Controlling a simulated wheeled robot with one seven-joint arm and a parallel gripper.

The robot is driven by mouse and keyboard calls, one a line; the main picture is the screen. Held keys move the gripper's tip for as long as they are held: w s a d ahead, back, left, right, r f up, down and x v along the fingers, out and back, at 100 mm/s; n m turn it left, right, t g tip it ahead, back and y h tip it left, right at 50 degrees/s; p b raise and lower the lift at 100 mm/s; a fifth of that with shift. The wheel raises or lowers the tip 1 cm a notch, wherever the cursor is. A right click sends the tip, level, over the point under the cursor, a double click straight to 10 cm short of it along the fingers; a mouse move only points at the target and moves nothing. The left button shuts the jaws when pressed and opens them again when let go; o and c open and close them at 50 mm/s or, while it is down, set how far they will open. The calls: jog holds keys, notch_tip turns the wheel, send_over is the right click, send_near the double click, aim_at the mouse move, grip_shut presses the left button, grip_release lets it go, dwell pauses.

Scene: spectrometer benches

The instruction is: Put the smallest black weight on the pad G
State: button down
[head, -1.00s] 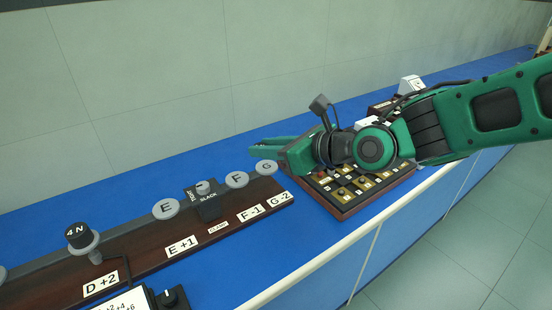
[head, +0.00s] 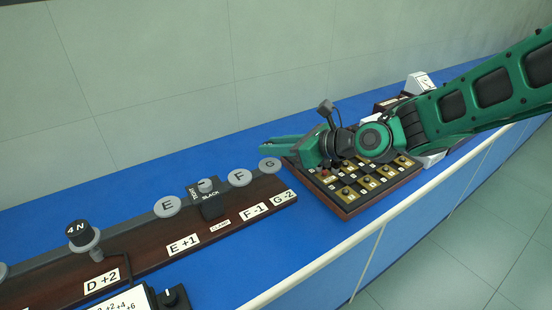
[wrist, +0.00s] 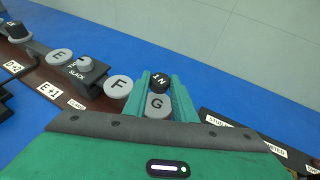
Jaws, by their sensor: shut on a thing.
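My gripper (wrist: 162,92) is shut on a small black weight marked 1 N (wrist: 160,82); the green fingers stand on either side of it. The round grey pad G (wrist: 158,105) shows between the fingers, just below the weight in the wrist view. In the head view my gripper (head: 272,146) is just beyond pad G (head: 269,165), whose top looks bare. The weight is hidden there by the finger. I cannot tell its height above the pad. Another black weight, marked 4 N (head: 80,233), sits on a pad to the left by label D +2.
Pads F (head: 239,177) and E (head: 167,206) are bare on the dark beam, with a black clamp with a knob (head: 208,186) between them. A chequered tray of small pieces (head: 345,208) lies right of the beam. Blue bench is clear behind the beam.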

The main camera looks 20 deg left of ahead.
aim_at(276, 166)
jog(key=shift+w+d+f, duration=0.1)
jog(key=shift+w+f, duration=0.1)
jog(key=shift+f, duration=0.15)
notch_tip(276, 166, down, 4)
jog(key=shift+r, duration=0.15)
jog(key=c, duration=1.5)
grip_release()
jog(key=shift+o, duration=0.2)
jog(key=shift+r, duration=0.1)
jog(key=v, duration=1.2)
